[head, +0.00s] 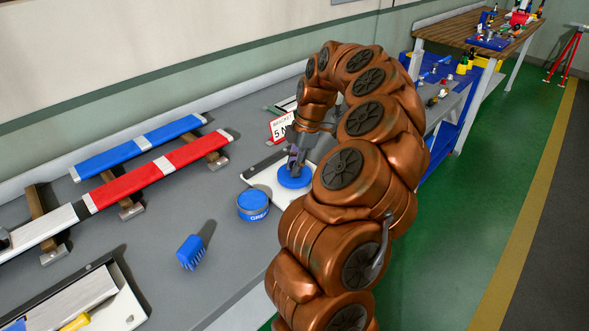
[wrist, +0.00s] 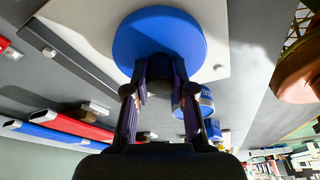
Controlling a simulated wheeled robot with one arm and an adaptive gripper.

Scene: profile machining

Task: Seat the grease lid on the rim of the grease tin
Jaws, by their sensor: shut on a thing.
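The grease lid is a round blue disc (head: 293,179), which fills the top middle of the wrist view (wrist: 160,32). My gripper (head: 297,163) is shut on it, with both fingers (wrist: 158,75) closed on a part at its middle. The lid is over the white board; I cannot tell whether it touches the board. The grease tin (head: 252,206) is blue with a pale band and white lettering. It stands upright on the grey bench, left of and nearer than the lid, apart from it. In the wrist view the tin (wrist: 205,98) is partly hidden behind a finger.
The white board (head: 262,172) lies on the bench by a small sign (head: 281,127). A blue brush (head: 191,252) is near the front edge. Blue (head: 140,147) and red (head: 160,171) profiles rest on supports at left. Bench around the tin is clear.

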